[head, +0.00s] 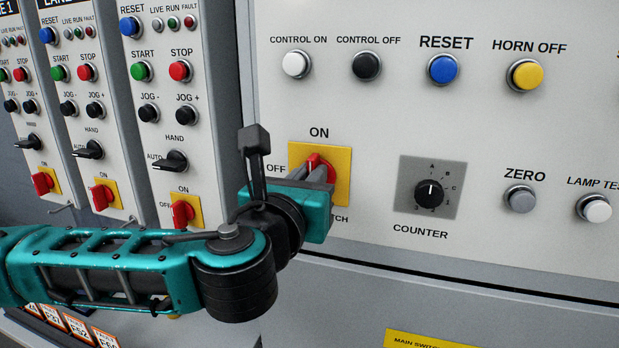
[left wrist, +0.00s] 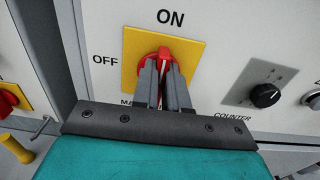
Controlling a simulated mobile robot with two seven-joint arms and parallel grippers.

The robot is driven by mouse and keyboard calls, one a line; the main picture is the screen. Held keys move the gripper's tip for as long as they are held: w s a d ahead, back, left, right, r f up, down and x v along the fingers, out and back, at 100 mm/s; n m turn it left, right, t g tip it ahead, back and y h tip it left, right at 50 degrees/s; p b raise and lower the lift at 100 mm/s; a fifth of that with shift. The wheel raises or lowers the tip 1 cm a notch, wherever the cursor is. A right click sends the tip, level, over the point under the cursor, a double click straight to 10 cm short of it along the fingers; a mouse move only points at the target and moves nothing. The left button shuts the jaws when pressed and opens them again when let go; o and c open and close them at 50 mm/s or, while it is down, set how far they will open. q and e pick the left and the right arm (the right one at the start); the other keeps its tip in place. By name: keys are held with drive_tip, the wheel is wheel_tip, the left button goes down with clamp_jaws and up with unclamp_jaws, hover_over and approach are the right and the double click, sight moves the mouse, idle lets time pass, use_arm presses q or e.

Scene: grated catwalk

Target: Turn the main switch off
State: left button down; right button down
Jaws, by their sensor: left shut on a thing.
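The main switch is a red rotary handle (head: 314,162) on a yellow plate (head: 342,165), with ON above it and OFF to its left. My left gripper (head: 312,175) is shut on the red handle from the front and hides its lower part. In the left wrist view the two grey fingers (left wrist: 163,85) close on either side of the handle (left wrist: 160,55). The visible part of the handle and its pale mark point roughly up towards ON. The label below the plate is partly covered by the gripper. My right gripper is not in view.
A black counter knob (head: 429,194) is right of the switch. A row of buttons, including a blue RESET (head: 443,69), is above. At left are narrower panels with smaller red switches (head: 183,213) on yellow plates. A panel seam runs below.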

use_arm(q)
drive_tip(key=n+p, duration=0.1)
drive_tip(key=n, duration=0.5)
drive_tip(key=n+p, duration=0.1)
drive_tip(key=n, duration=0.4)
drive_tip(key=a+f+n+p, duration=0.1)
drive_tip(key=n, duration=0.5)
drive_tip(key=shift+w+a+n, duration=0.1)
drive_tip(key=shift+w+n, duration=0.1)
drive_tip(key=shift+n, duration=0.1)
idle(0.6)
drive_tip(key=c, duration=1.2)
unclamp_jaws()
drive_tip(key=shift+o, duration=0.2)
drive_tip(key=shift+f, duration=0.1)
